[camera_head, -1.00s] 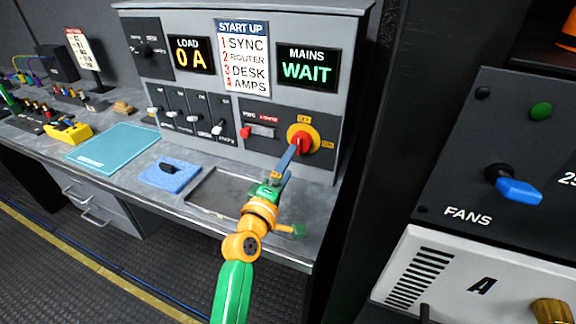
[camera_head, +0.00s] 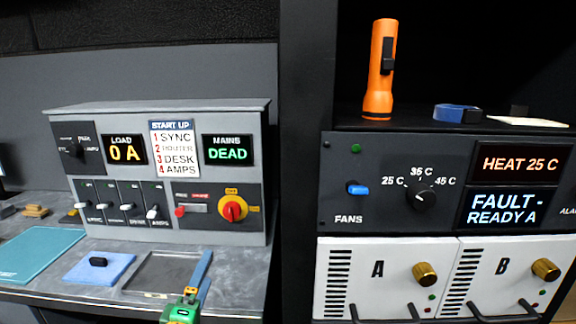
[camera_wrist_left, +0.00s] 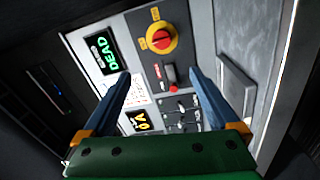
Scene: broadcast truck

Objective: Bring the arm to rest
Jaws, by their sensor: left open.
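My left gripper (camera_head: 203,268) is low in the head view, in front of the desk panel, with a blue finger pointing up. In the left wrist view its two blue fingers (camera_wrist_left: 159,76) are spread apart with nothing between them. The red mains knob on its yellow disc (camera_head: 232,208) is above and to the right of the gripper, apart from it. The knob also shows in the left wrist view (camera_wrist_left: 160,38), beyond the fingertips. The mains display (camera_head: 228,153) reads DEAD and the load display (camera_head: 125,150) reads 0 A. My right gripper is out of view.
A blue pad (camera_head: 92,270) with a dark object and a grey tray (camera_head: 150,280) lie on the desk. A fans panel (camera_head: 340,165) stands at right above two white units (camera_head: 337,280). An orange torch (camera_head: 379,90) stands on top of it.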

